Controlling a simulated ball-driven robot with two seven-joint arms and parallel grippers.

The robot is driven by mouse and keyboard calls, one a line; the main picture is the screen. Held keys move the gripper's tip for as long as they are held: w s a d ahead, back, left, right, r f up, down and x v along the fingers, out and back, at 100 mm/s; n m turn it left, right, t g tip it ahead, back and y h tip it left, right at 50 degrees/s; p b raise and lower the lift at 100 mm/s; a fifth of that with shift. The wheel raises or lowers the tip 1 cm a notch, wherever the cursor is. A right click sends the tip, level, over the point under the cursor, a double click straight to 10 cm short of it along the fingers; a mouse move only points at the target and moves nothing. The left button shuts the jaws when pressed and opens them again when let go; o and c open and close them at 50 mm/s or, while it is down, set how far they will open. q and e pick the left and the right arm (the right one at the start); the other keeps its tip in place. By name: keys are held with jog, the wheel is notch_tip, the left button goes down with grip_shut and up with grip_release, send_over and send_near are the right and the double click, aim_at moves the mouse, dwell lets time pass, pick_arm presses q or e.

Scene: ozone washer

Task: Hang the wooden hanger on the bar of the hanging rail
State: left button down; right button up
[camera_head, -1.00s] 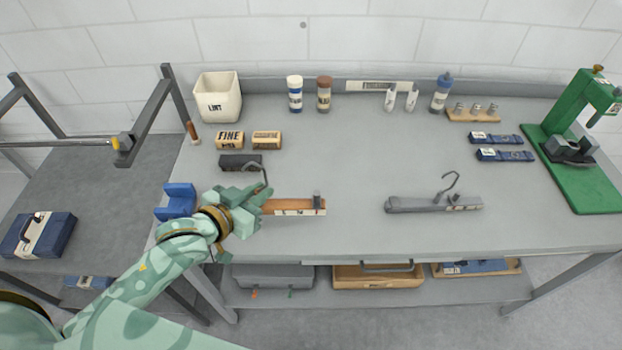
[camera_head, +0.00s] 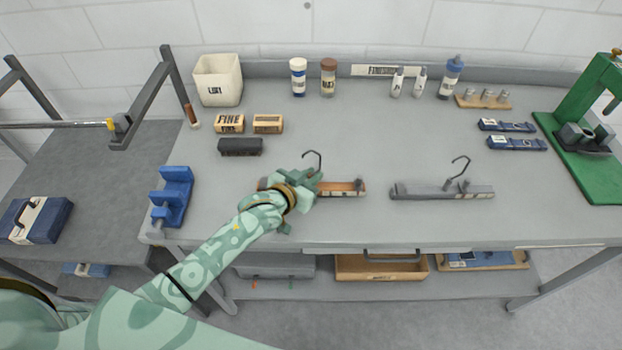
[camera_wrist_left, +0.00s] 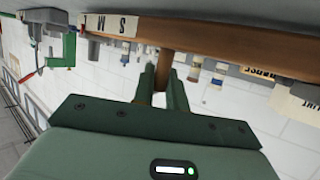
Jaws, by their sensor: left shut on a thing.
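The wooden hanger (camera_head: 346,189) is an orange-brown bar with pale size labels and a dark hook (camera_head: 313,158) rising above it. My left gripper (camera_head: 308,187) is shut on it near the hook; in the left wrist view the fingers (camera_wrist_left: 162,88) close around its brown neck, below the wooden bar (camera_wrist_left: 215,40) in that picture. The gripper hides part of the hanger. Whether it clears the bench is hard to tell. The hanging rail's bar (camera_head: 55,125) is at the far left, with a yellow band near its end. My right gripper is not in view.
A grey hanger (camera_head: 425,191) lies just right of the wooden one. A blue clamp (camera_head: 175,192), dark block (camera_head: 240,146) and FINE box (camera_head: 230,123) lie left of it. A grey frame post (camera_head: 178,85) stands beside the rail. The bench (camera_head: 400,140) behind the hangers is clear.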

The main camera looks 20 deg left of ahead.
pick_arm(q)
jog(key=shift+f, duration=0.15)
jog(key=c, duration=1.8)
grip_release()
jog(key=shift+f, duration=0.15)
jog(key=o, duration=0.4)
jog(key=shift+s+r, duration=0.1)
jog(key=shift+r, duration=0.15)
jog(key=p+v, duration=0.2)
jog(key=v, duration=1)
jog(key=shift+p, duration=0.4)
